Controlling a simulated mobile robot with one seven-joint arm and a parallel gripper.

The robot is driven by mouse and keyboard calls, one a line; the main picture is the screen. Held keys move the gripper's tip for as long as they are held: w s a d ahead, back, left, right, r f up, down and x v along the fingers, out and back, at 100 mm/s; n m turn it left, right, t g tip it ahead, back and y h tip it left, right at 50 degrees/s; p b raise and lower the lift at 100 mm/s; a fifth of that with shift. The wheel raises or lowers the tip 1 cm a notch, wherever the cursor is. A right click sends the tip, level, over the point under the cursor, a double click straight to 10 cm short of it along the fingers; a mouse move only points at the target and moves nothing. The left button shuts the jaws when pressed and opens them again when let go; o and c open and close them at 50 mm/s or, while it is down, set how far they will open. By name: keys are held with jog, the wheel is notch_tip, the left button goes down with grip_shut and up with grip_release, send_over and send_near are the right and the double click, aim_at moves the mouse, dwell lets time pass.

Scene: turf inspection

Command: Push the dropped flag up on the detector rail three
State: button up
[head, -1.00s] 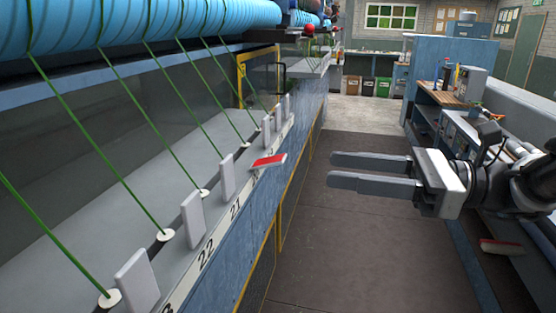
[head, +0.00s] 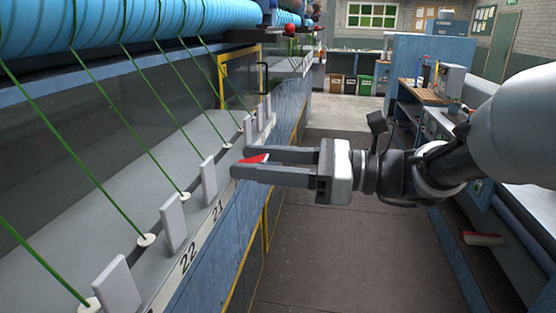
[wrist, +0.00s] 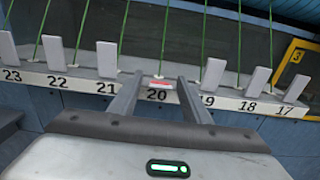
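The dropped flag (head: 256,159) is red and white and lies flat at the rail's edge. In the wrist view the flag (wrist: 160,85) lies above the number 20, with a red stripe along its top. My gripper (head: 240,162) has reached the detector rail (head: 203,237) from the right. Its two fingers are apart, one on each side of the flag, with a gap showing beside it in the wrist view. The near finger hides part of the flag in the head view. I cannot tell whether either finger touches it.
Upright grey flags stand on both sides, such as the one at 21 (wrist: 107,58) and the one at 19 (wrist: 213,76). Green cords (head: 150,110) slope down to white discs behind them. A red-and-white piece (head: 482,239) lies at lower right. The floor (head: 330,245) is clear.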

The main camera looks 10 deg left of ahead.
jog(key=c, duration=0.9)
jog(key=r+h+p, duration=0.1)
jog(key=p, duration=0.4)
jog(key=shift+a+r+h, duration=0.15)
jog(key=shift+r+h, duration=0.25)
jog(key=shift+c, duration=0.2)
jog(key=h+p, duration=0.1)
jog(key=p, duration=0.1)
jog(key=h+p, duration=0.1)
jog(key=p, duration=0.2)
jog(key=shift+a+r+h, duration=0.3)
jog(key=shift+r, duration=0.05)
jog(key=h+p, duration=0.1)
jog(key=a+h, duration=0.1)
jog(key=h, duration=0.1)
jog(key=shift+w+h+p, duration=0.1)
jog(key=shift+h+p, duration=0.2)
jog(key=shift+p, duration=0.05)
jog(key=h, duration=0.1)
jog(key=a+h, duration=0.1)
jog(key=h, duration=0.2)
jog(key=shift+w+a+r+g, duration=0.1)
jog(key=shift+a+r+g, duration=0.1)
jog(key=shift+a+g, duration=0.1)
jog(key=shift+a+h, duration=0.3)
jog(key=shift+h, duration=0.7)
